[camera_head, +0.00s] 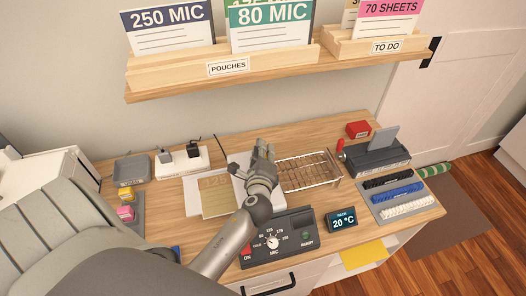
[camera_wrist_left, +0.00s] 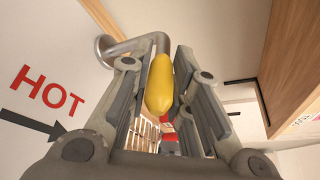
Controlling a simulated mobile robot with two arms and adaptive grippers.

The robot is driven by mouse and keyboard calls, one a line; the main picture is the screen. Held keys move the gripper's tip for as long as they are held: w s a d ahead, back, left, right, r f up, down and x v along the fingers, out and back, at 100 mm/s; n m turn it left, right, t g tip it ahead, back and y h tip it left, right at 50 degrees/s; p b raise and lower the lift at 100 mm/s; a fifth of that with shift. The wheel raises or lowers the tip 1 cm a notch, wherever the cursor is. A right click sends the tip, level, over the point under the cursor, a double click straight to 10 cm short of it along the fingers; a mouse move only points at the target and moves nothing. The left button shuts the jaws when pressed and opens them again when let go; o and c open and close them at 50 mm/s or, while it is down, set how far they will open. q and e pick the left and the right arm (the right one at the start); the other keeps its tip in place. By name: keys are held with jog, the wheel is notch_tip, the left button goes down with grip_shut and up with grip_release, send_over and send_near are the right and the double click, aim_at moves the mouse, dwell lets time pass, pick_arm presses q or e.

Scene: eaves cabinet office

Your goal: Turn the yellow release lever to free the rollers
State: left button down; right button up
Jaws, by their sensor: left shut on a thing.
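The yellow release lever (camera_wrist_left: 160,84) shows in the left wrist view as a rounded yellow grip on a bent grey metal rod (camera_wrist_left: 130,46). It lies between the two fingers of my left gripper (camera_head: 263,152), which is shut on it. In the head view this gripper is above the white machine behind the dark control panel (camera_head: 278,236), and it hides the lever. The panel has a dial, a red ON mark and a READY mark. The rollers cannot be made out. My right gripper is not in view.
A wire rack (camera_head: 309,171) stands close right of my left gripper. A binding machine (camera_head: 376,157) and a small 20 °C display (camera_head: 342,220) are farther right. A power strip (camera_head: 182,162) is at left. A wooden shelf (camera_head: 280,62) overhangs the desk's back.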

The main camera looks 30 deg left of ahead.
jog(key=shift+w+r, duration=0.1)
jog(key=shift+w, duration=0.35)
